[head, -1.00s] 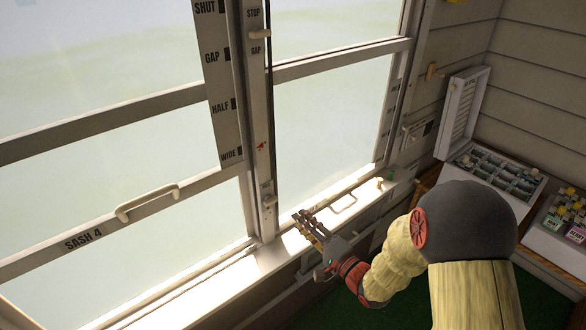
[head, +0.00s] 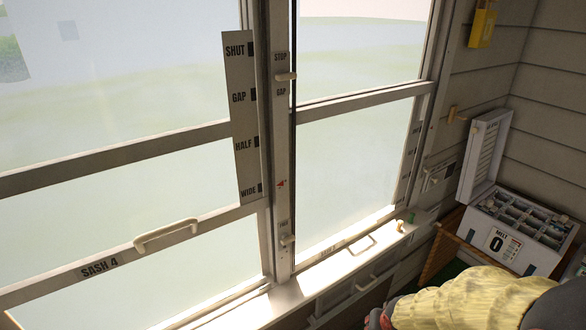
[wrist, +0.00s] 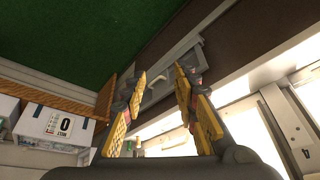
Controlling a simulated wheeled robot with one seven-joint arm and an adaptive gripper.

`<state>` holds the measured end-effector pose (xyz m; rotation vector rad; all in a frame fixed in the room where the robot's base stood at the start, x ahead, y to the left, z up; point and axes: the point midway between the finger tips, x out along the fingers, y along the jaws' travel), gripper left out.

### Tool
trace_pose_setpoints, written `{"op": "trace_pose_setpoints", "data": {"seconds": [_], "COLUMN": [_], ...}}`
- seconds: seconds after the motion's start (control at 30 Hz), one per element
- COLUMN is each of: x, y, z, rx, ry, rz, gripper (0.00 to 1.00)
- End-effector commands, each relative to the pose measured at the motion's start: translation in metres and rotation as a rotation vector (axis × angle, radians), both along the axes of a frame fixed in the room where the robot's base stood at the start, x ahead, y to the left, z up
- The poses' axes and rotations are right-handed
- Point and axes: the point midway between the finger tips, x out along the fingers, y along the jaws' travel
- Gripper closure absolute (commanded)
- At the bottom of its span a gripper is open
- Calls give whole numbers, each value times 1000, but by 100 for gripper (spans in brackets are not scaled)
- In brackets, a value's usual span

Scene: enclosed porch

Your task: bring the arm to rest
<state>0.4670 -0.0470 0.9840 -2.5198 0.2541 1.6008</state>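My gripper (wrist: 160,76) shows in the wrist view with its two yellow-padded fingers apart and nothing between them. The arm is in front of and below the window sill, apart from the sashes. Sash 4 (head: 210,213) stands at the left with a pale handle (head: 166,235) on its lower rail. A marked strip (head: 240,115) beside it reads SHUT, GAP, HALF and WIDE.
A pale case (head: 510,236) with an open lid and a card reading 0 stands at the right; it also shows in the wrist view (wrist: 55,127). A yellow padlock-like object (head: 482,25) hangs on the wall. Green floor (wrist: 75,40) is clear in the wrist view.

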Motion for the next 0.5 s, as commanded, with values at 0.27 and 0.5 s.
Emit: {"op": "trace_pose_setpoints", "data": {"seconds": [0.27, 0.5], "x": [-105, -167], "y": [6, 37], "z": [95, 173], "rx": [-78, -23], "ry": [224, 164], "rz": [149, 202], "gripper": [70, 70]}}
